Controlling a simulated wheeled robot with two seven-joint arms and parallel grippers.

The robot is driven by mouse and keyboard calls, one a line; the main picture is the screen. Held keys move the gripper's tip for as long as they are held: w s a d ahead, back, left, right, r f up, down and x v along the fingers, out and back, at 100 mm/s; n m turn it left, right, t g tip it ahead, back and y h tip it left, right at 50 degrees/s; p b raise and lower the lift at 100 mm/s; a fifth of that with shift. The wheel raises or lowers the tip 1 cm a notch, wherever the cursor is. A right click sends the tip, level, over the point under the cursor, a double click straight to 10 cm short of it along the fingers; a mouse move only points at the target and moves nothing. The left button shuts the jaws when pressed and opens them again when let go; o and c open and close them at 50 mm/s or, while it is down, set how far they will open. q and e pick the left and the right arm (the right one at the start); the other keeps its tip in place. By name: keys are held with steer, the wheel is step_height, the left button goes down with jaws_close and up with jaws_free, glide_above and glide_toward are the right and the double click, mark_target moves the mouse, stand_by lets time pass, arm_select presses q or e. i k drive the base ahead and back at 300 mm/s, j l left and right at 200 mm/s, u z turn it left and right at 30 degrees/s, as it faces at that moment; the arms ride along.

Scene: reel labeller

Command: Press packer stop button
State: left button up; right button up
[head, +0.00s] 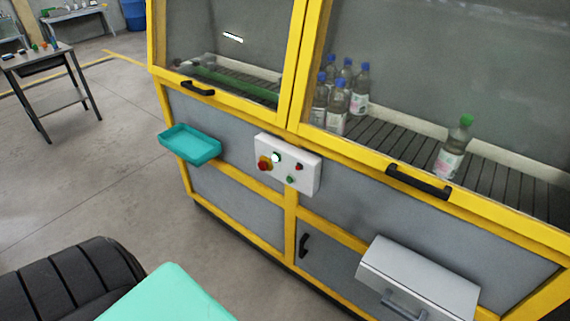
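A white control box (307,172) is fixed to the yellow-framed front of the machine, below the windows. A large red button on a yellow collar (264,164) is at its left end. A white lit button (276,158) sits to the right of that. A small green button (290,180) is low on the box, and a small red button (299,167) is at its right. Labels are too small to read, so I cannot tell which one is the packer stop. Neither of my grippers is in view.
A teal tray (188,143) juts out left of the box. A grey drawer unit (420,277) sticks out lower right. Black handles (420,181) are on the window frames. Bottles (337,108) stand on the conveyor behind glass. A small table (42,60) stands far left; floor between is clear.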

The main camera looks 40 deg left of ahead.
mark_target(262, 165)
steer(key=u, duration=1.4)
